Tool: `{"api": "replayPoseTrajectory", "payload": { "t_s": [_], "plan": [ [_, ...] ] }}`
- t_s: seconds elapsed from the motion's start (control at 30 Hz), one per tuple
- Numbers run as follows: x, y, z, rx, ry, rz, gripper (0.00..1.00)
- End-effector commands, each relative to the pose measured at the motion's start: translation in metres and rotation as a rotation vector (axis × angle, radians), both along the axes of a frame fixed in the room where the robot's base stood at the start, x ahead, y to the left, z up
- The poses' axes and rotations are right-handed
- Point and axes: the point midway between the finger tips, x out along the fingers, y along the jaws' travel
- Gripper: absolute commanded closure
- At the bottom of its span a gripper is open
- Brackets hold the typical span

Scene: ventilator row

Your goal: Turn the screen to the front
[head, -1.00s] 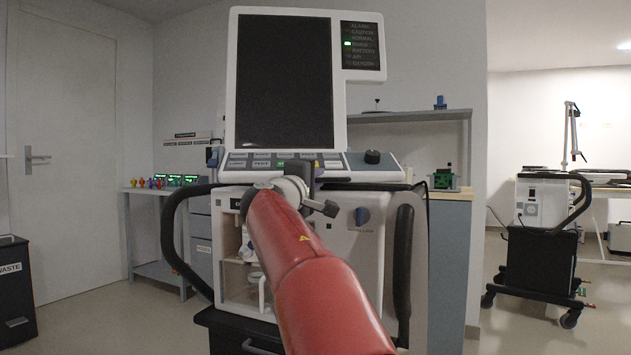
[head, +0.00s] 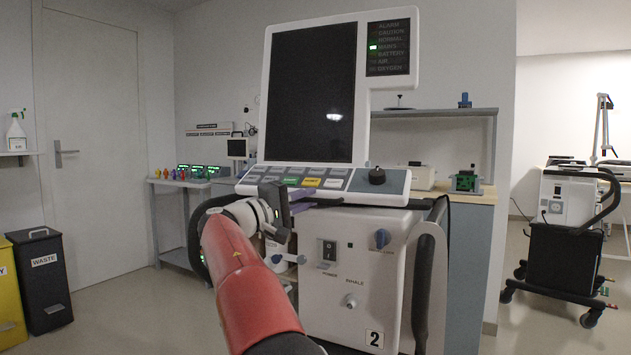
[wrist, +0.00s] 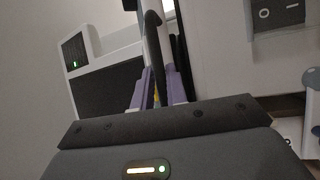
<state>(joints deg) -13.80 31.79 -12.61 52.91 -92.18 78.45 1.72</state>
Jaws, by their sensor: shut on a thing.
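The ventilator's screen (head: 312,95) is a dark upright panel in a white frame, with a lit indicator strip at its upper right. A sloped key panel (head: 310,180) with a dark knob is below it. The screen's face is toward me, slightly angled. My gripper (head: 288,207) is at the left underside of the key panel. In the wrist view its purple fingers (wrist: 154,92) are closed around a narrow dark and pale bar-like part, seemingly of the screen unit. The exact contact is partly hidden. The screen (wrist: 105,90) also shows tilted at left there.
The white ventilator cabinet (head: 350,265), marked 2, stands below, with a black side handle (head: 428,270) at right. A bench (head: 185,183) is behind at left. Black and yellow bins stand far left. Another wheeled unit (head: 565,235) is at right. Open floor lies at left.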

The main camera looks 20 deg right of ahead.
Motion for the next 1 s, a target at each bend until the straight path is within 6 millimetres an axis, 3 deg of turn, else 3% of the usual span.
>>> {"api": "replayPoseTrajectory", "payload": {
  "t_s": [0.27,0.77,0.8,0.9,1.0],
  "plan": [
    [0.0129,0.0101,-0.0035,0.005,0.011,-0.062,1.00],
    [0.0144,0.0114,-0.0066,0.007,0.011,-0.075,1.00],
    [0.0144,0.0114,-0.0066,0.007,0.011,-0.075,0.82],
    [0.0142,0.0112,-0.0060,0.005,0.010,-0.075,0.69],
    [0.0134,0.0108,-0.0044,0.004,0.007,-0.077,0.68]
  ]
}}
